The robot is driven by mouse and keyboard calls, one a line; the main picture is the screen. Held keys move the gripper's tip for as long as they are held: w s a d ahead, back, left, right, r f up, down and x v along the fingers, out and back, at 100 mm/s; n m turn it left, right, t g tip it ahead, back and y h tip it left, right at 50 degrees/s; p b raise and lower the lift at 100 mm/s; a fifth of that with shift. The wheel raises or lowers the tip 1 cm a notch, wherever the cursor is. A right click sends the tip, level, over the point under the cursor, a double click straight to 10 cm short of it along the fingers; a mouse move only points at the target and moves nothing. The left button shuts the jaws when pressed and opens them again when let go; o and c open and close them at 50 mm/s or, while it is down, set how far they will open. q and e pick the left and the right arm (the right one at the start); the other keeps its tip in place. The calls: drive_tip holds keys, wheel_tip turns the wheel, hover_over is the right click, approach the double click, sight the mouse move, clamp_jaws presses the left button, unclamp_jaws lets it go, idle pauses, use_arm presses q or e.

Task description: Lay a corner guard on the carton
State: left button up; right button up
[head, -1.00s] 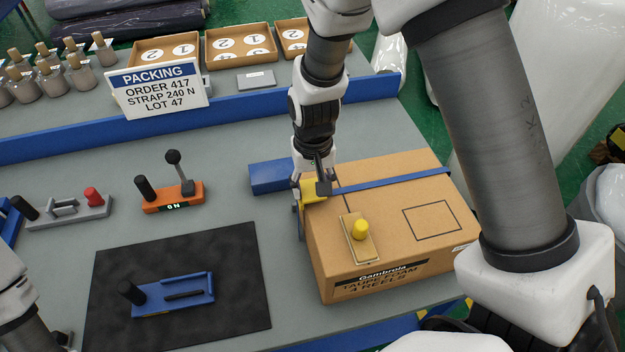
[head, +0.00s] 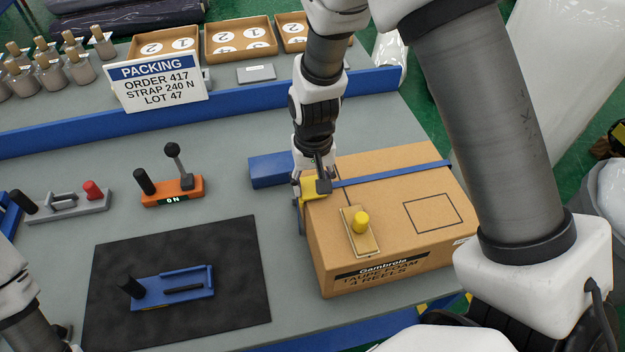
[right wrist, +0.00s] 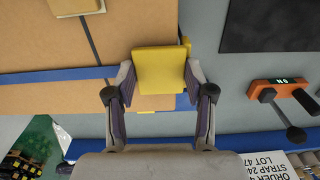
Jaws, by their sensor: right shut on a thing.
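The carton (head: 400,245) stands at the right of the table with a blue strap (head: 395,174) running across its top. My right gripper (head: 314,186) is shut on a yellow corner guard (head: 308,192) at the carton's left top edge. In the right wrist view the guard (right wrist: 160,68) sits between both fingers (right wrist: 160,90), over the carton's edge and close to the blue strap. Whether it rests fully on the carton, I cannot tell. My left arm enters at the lower left; its gripper's fingers do not show clearly.
A tan plate with a yellow knob (head: 360,222) lies on the carton. A blue hand tool (head: 172,288) lies on the black mat (head: 225,245). An orange lever unit (head: 172,190) stands behind it. A blue rail (head: 230,110) and packing sign (head: 158,82) bound the back.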

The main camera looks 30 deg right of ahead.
sight(313, 187)
drive_tip(key=shift+f, duration=0.25)
drive_tip(key=o, duration=1.1)
drive_tip(key=shift+r, duration=0.1)
wheel_tip(313, 187, up, 12)
